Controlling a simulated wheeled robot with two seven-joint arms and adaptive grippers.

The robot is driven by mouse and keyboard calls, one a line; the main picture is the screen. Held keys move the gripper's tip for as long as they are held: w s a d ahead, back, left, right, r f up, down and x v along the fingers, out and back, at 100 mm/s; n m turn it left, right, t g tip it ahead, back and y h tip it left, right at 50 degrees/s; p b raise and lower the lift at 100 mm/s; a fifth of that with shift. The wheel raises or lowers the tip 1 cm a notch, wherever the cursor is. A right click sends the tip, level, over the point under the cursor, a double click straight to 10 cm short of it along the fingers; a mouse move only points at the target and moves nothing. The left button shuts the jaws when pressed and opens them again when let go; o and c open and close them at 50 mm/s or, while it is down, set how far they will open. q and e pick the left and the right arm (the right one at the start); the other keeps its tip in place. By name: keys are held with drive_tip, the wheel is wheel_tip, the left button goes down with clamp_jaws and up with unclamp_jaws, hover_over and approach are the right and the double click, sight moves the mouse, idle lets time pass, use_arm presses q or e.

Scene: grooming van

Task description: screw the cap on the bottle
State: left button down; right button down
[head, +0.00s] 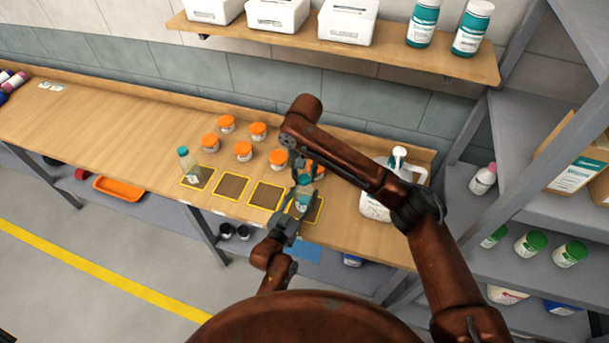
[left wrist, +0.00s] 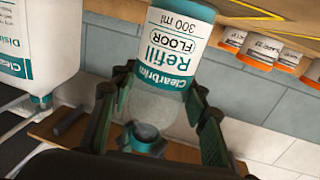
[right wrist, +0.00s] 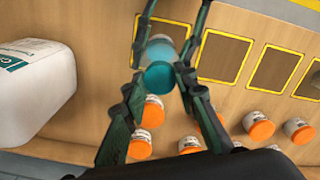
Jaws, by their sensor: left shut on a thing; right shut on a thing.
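A clear bottle with a white and teal label (left wrist: 170,45) stands upright at the rightmost dark square (head: 318,212); it also shows in the head view (head: 303,201). My left gripper (head: 290,222) is shut around its body from the front. In the left wrist view, its fingers (left wrist: 150,100) lie on both sides of the bottle. My right gripper (right wrist: 163,62) comes from above and is shut on a teal cap (right wrist: 159,76) at the bottle's top. The cap lines up with the neck; whether its threads are engaged cannot be seen.
A capped bottle (head: 190,167) stands on the leftmost square. Several orange-lidded jars (head: 243,151) stand behind the squares, some close to my right arm. A white jug (head: 376,203) stands just right of the bottle. The two middle squares (head: 231,187) are empty.

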drive_tip(key=m, duration=0.5)
drive_tip(key=shift+m, duration=0.3)
drive_tip(key=c, duration=1.5)
unclamp_jaws()
drive_tip(key=shift+o, duration=0.2)
drive_tip(key=shift+r, duration=0.15)
wheel_tip(320, 180, up, 12)
use_arm(q)
drive_tip(key=c, duration=1)
unclamp_jaws()
drive_tip(key=shift+c, duration=0.2)
